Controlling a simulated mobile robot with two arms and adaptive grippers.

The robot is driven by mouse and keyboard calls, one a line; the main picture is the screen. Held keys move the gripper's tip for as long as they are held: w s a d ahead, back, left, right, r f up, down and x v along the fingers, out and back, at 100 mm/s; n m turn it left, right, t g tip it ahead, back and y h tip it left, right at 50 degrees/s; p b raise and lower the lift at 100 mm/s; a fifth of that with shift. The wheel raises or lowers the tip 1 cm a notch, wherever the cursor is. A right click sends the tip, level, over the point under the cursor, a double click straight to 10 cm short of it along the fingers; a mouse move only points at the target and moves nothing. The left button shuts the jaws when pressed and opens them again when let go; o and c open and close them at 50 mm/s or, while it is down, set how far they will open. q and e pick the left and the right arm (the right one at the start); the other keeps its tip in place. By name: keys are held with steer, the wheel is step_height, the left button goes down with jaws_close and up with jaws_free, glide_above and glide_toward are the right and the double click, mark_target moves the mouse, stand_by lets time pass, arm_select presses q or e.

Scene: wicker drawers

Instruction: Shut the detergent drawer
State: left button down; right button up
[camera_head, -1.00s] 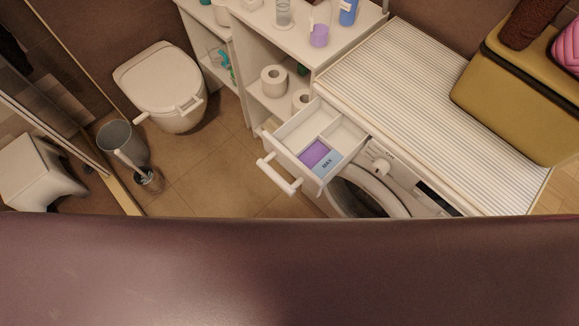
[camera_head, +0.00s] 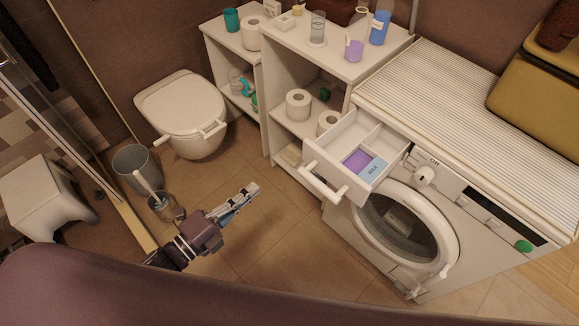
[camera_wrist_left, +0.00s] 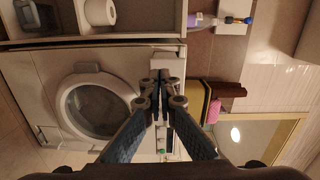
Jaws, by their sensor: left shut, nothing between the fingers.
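The detergent drawer (camera_head: 330,163) of the white washing machine (camera_head: 440,180) is pulled out at the machine's upper left. It has a white bar handle (camera_head: 324,188) on its front and a purple compartment with a blue section marked MAX inside. My left gripper (camera_head: 252,190) is shut and empty, left of the drawer handle and apart from it, over the floor. In the left wrist view the shut fingers (camera_wrist_left: 160,78) point at the machine front, and the round door (camera_wrist_left: 97,105) shows to the left. My right gripper is not in view.
A white shelf unit (camera_head: 282,95) with toilet rolls and bottles stands left of the machine. A toilet (camera_head: 180,105), a grey bin (camera_head: 137,167) and a white stool (camera_head: 45,200) are at the left. Tiled floor (camera_head: 270,235) in front of the machine is free.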

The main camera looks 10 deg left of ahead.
arm_select(q)
steer(key=d+r+p+x, duration=0.1)
steer(key=p+x, duration=0.1)
steer(key=x, duration=1.2)
steer(key=shift+s+d+r+m+h, duration=0.2)
steer(key=shift+s+r+m+h, duration=0.05)
steer(key=shift+r+m+h, duration=0.15)
